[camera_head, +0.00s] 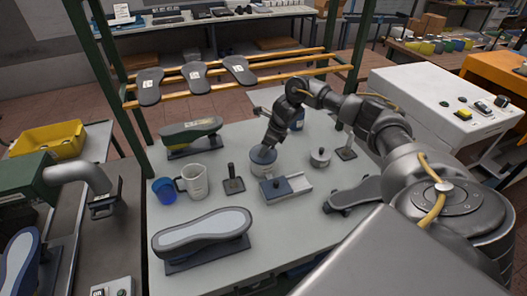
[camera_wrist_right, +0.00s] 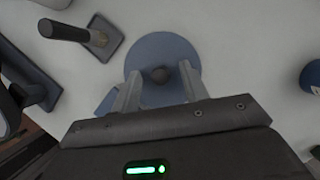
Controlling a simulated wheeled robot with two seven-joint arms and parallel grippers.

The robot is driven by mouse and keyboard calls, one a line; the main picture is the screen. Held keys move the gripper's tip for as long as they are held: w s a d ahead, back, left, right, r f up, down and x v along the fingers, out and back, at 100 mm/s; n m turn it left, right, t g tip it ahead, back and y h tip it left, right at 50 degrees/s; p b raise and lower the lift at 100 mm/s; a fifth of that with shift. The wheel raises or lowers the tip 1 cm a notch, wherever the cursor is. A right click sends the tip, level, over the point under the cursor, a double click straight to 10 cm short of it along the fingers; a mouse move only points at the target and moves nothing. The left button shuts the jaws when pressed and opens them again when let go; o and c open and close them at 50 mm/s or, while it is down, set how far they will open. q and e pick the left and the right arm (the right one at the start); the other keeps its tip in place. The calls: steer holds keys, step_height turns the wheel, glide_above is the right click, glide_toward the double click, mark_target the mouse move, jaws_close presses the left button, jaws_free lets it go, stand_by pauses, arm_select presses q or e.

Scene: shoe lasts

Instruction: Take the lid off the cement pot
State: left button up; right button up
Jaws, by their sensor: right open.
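The cement pot (camera_head: 263,168) is a round grey pot with a blue lid (camera_head: 263,155), standing upright in the middle of the table. In the right wrist view the lid (camera_wrist_right: 160,45) is a blue disc with a small dark knob (camera_wrist_right: 160,74) at its centre. The lid sits on the pot. My right gripper (camera_head: 268,146) points down over the pot and partly hides the lid. In the right wrist view its fingers (camera_wrist_right: 160,80) are open, one on each side of the knob, with gaps between. My left gripper is not in view.
Close by stand a black-handled tool on a base (camera_head: 233,180), a blue-topped box (camera_head: 276,188), a small lidded metal pot (camera_head: 319,158) and a dark blue container (camera_head: 297,120). A mug (camera_head: 194,181), blue cup (camera_head: 164,190) and shoe lasts (camera_head: 203,230) are farther left.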

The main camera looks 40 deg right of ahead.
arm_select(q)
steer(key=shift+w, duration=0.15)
arm_select(e)
steer(key=c, duration=1)
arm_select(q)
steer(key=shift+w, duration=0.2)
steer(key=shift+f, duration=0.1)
arm_select(e)
steer(key=shift+r, duration=0.15)
